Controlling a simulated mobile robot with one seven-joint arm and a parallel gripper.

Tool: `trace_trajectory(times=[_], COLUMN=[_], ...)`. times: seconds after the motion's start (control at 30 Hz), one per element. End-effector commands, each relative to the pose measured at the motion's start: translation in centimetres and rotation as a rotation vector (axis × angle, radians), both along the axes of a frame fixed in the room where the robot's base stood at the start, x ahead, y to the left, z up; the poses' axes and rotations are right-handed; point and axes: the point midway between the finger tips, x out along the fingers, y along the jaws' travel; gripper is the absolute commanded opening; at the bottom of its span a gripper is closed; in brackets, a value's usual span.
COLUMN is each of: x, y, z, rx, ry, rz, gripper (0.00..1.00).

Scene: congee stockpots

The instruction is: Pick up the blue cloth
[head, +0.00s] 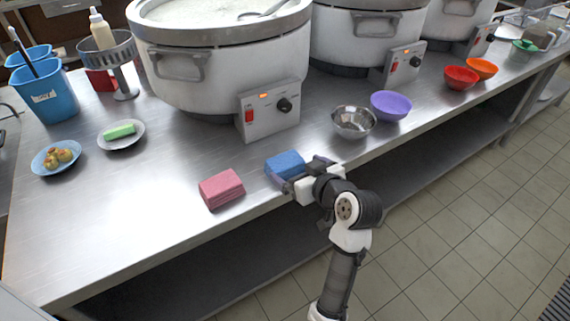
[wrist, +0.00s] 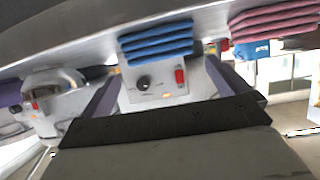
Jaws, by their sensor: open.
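The blue cloth (head: 284,164) is a folded, layered stack lying flat near the front edge of the steel counter. It also shows in the wrist view (wrist: 157,42), upside down, at the upper middle. My gripper (head: 299,170) is open at the counter's front edge, its jaws spread on either side of the cloth's near end. In the wrist view the two fingers (wrist: 162,72) point toward the cloth, which lines up with the gap between them. I see no finger closed on it. My gripper partly hides the cloth's near side in the head view.
A folded pink cloth (head: 222,188) lies just left of the blue one. Behind is a stockpot's control box (head: 268,108). A steel bowl (head: 353,121) and a purple bowl (head: 391,105) stand to the right. The counter (head: 130,225) is clear at front left.

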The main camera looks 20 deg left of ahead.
Motion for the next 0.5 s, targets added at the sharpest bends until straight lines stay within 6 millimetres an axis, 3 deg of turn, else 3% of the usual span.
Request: trace_trajectory(times=[0.5], x=[3.2], y=[4.3], z=[-2.3], rx=[-0.001], ry=[0.001], rz=[0.0], gripper=[1.0])
